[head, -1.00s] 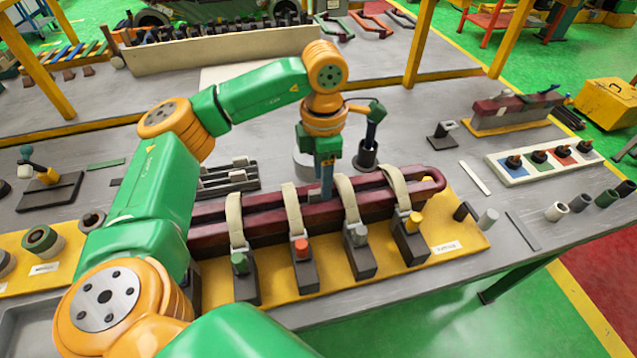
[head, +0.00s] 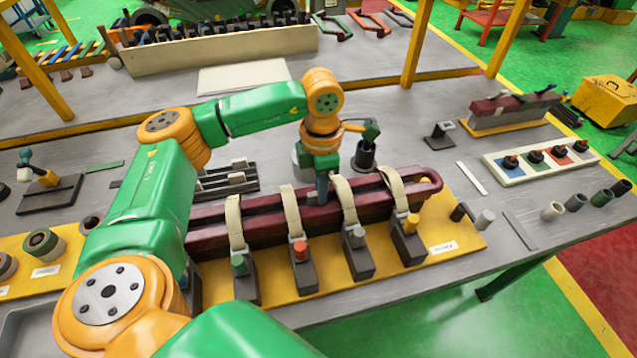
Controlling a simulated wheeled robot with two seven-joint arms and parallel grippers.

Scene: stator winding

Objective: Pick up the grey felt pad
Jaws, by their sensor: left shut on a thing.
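My left gripper (head: 322,196) points down at the dark red coil (head: 270,228), between two of the cream straps, near the middle of the coil's length. It is shut on a small grey piece, which I take for the grey felt pad. The piece is mostly hidden by the fingers and the coil, so its outline is unclear. I cannot tell whether it touches the coil. My right gripper is not in view.
Cream straps (head: 345,200) cross the coil to dark blocks on a yellow base (head: 465,238). A dark cup (head: 364,160) stands close behind the gripper. A grey strip (head: 520,230) and a white strip (head: 472,178) lie at the right. The table's front right is partly clear.

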